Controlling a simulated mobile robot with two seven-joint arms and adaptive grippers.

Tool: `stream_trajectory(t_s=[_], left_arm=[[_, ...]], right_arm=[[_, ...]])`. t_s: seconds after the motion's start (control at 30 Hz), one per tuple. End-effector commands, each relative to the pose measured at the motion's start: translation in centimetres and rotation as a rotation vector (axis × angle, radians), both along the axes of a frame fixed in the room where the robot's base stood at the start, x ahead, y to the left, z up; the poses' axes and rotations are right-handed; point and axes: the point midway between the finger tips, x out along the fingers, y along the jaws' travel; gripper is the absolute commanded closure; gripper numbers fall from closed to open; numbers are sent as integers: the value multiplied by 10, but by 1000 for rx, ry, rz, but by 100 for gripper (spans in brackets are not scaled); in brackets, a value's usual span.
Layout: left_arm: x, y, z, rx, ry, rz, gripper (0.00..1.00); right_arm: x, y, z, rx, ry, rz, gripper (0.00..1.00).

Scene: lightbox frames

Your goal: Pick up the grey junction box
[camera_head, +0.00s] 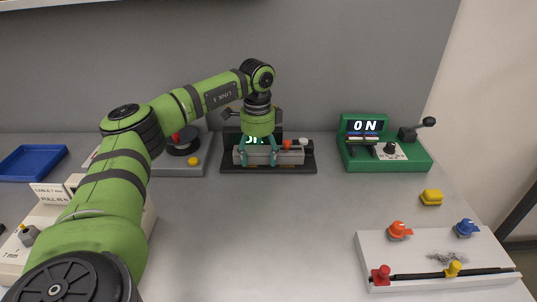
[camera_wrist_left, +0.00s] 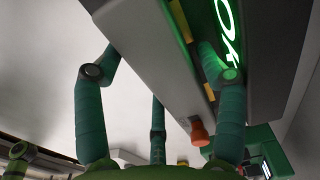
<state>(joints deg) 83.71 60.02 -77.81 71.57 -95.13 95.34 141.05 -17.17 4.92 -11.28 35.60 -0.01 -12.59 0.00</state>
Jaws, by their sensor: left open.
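A grey junction box (camera_head: 290,157) sits at the black stand (camera_head: 310,162) by the back wall, with an orange knob and a white knob on its top right. My left gripper (camera_head: 258,158) reaches down over the box, its teal fingers open at the box's left and middle part. In the left wrist view the box's grey underside or side (camera_wrist_left: 150,45) fills the upper middle, with the open teal fingers around it (camera_wrist_left: 157,110). Contact between fingers and box cannot be told. The gripper partly hides the stand's lit green display. My right gripper is not in view.
A green console (camera_head: 385,160) reading ON stands to the right. A grey base with a yellow button (camera_head: 193,161) stands to the left, and a blue tray (camera_head: 32,161) farther left. A white board (camera_head: 440,250) with coloured knobs lies front right, near a yellow block (camera_head: 431,197). The middle is clear.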

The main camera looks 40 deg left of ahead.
Motion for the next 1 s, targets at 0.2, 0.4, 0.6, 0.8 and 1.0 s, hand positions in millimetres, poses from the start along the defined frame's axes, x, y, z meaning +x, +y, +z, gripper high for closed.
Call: stream_trajectory(t_s=[0.2, 0.4, 0.6, 0.8, 1.0], left_arm=[[0, 0, 0, 0, 0, 0, 79], [0, 0, 1, 0, 0, 0, 85], [0, 0, 3, 0, 0, 0, 85], [1, 0, 30, -1, -5, 1, 85], [3, -33, 59, 0, -3, -10, 85]], right_arm=[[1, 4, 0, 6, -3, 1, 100], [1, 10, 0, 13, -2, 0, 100], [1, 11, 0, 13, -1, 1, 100], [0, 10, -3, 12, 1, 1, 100], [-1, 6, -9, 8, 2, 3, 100]])
